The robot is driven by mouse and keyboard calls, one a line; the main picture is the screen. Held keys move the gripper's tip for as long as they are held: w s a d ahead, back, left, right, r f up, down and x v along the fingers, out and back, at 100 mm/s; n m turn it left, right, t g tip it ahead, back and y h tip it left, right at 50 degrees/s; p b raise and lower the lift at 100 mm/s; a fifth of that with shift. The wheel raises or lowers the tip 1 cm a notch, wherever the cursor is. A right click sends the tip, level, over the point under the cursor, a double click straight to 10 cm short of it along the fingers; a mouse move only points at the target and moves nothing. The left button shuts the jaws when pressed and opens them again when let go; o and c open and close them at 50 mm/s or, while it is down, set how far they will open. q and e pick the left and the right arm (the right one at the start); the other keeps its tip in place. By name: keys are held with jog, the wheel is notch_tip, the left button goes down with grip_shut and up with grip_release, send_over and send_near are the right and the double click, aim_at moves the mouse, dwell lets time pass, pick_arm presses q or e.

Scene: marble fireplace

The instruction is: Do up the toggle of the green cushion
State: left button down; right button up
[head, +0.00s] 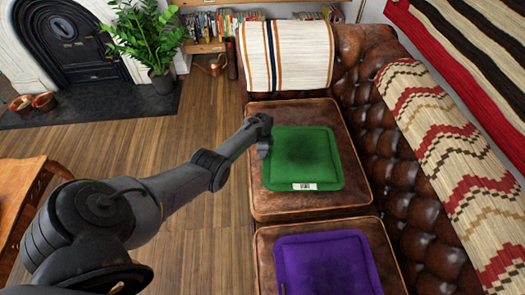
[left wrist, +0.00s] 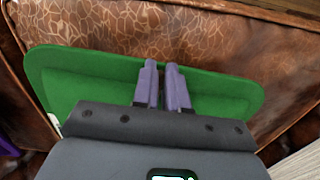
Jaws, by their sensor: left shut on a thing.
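The green cushion (head: 303,160) lies flat on the far brown leather seat of the sofa. In the left wrist view the green cushion (left wrist: 85,76) spreads out behind and beside my fingers. My left gripper (head: 264,147) is at the cushion's left edge in the head view. In the left wrist view my left gripper (left wrist: 162,66) has its two fingers close together, with tips at the cushion's edge. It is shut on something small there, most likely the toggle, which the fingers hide. The loop cannot be made out. My right gripper is not in view.
A purple cushion (head: 328,264) lies on the nearer seat. A white label (head: 304,187) shows on the green cushion's near edge. A striped throw (head: 288,55) covers the sofa's far arm, and a patterned one (head: 440,150) its back. Wooden floor (head: 205,235) lies open left of the sofa.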

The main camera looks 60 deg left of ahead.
pick_arm(q)
jog(key=c, duration=1.4)
grip_release()
jog(key=shift+c, duration=0.2)
jog(key=shift+r+p, duration=0.45)
jog(key=shift+r, duration=0.05)
notch_tip(320, 180, up, 10)
jog(key=p, duration=0.6)
jog(key=shift+f, duration=0.15)
